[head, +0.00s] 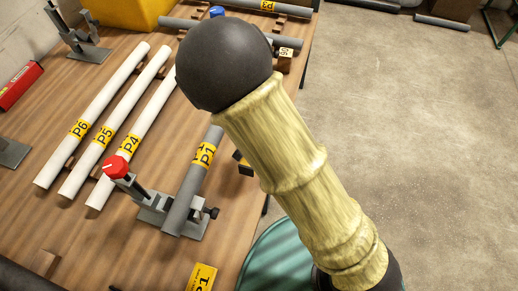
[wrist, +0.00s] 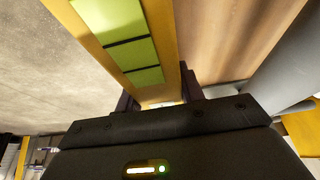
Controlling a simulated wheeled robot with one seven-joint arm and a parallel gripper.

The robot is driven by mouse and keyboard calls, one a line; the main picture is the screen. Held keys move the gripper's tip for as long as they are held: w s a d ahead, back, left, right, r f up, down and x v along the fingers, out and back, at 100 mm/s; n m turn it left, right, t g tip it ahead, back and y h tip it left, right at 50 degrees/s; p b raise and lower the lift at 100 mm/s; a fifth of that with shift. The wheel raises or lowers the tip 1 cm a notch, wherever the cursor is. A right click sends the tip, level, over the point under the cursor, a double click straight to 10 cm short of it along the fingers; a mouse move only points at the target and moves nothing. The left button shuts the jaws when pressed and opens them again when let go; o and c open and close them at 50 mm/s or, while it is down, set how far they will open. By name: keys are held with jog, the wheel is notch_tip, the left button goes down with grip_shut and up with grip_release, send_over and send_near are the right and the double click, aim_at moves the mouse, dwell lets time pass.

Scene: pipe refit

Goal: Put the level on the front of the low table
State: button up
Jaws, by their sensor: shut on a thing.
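The level, a yellow bar with green windows (wrist: 127,35), runs up and left from my gripper (wrist: 160,95) in the wrist view. My gripper is shut on it, with dark fingers on either side. The level hangs over a boundary between grey floor and a wooden surface. In the head view my arm covers most of the gripper area, and I cannot make out the level clearly there. A wooden table (head: 120,225) fills the left of the head view; I cannot tell whether it is the low table.
White pipes P6 (head: 100,110), P5 (head: 118,118) and P4 (head: 130,150) lie on the table. Grey pipe P1 (head: 192,190) sits in a red-knobbed clamp (head: 117,168). A ribbed teal round object (head: 275,262) stands beside the table. Open floor (head: 420,130) lies right.

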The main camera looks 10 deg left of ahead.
jog(key=shift+f+b, duration=0.3)
jog(key=shift+f, duration=1.3)
jog(key=shift+f+b, duration=0.6)
jog(key=shift+f, duration=1.3)
jog(key=o, duration=1.3)
jog(key=shift+f, duration=0.1)
jog(key=shift+c, duration=0.2)
jog(key=p+v, duration=0.4)
jog(key=v, duration=0.8)
